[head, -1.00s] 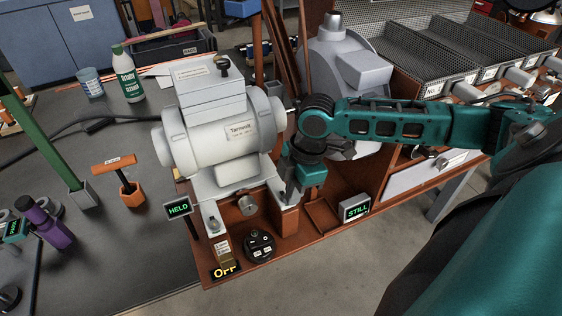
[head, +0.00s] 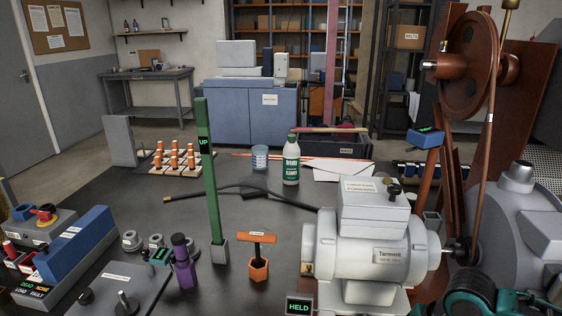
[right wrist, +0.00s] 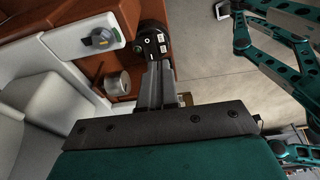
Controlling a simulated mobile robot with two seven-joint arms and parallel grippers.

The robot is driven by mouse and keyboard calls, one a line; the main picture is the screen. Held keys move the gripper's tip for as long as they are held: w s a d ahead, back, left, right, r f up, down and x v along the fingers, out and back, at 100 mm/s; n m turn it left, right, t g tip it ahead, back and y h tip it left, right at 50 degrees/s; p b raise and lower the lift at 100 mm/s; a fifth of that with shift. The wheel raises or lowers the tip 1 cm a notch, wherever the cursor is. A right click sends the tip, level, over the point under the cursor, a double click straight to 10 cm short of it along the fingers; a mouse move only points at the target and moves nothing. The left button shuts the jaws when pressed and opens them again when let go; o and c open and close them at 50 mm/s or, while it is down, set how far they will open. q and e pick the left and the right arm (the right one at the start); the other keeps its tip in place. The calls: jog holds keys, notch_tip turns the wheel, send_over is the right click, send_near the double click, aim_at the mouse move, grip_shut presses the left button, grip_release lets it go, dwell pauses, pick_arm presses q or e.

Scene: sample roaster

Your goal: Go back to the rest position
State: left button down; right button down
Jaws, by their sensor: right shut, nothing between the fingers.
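My right gripper (right wrist: 159,70) shows in the right wrist view, with its grey fingers together and nothing between them. The fingers point at the brown machine frame (right wrist: 189,40), near a black round dial (right wrist: 152,44). I cannot tell whether they touch anything. A round metal knob (right wrist: 117,82) is to their left. My left gripper is in neither view.
A green post (head: 211,175), an orange T-handle (head: 258,262), a purple bottle (head: 184,268) and a green-labelled bottle (head: 291,165) stand on the dark bench (head: 130,210). A red-brown wheel (head: 475,55) rises at right.

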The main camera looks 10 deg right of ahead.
jog(key=s+a+f+m+t, duration=0.1)
jog(key=s+a+m+t, duration=0.1)
jog(key=s+a+m, duration=0.5)
jog(key=s+d+m+h, duration=0.2)
jog(key=s+d+m, duration=0.1)
jog(key=s+m, duration=0.25)
jog(key=w+a+f+t+y, duration=0.1)
jog(key=w+a+f+t, duration=0.2)
jog(key=w+f+t, duration=0.4)
jog(key=shift+w+a+f+t+y, duration=0.3)
jog(key=shift+w+f+t, duration=0.1)
jog(key=shift+w+f, duration=0.55)
jog(key=shift+r, duration=0.1)
dwell(0.7)
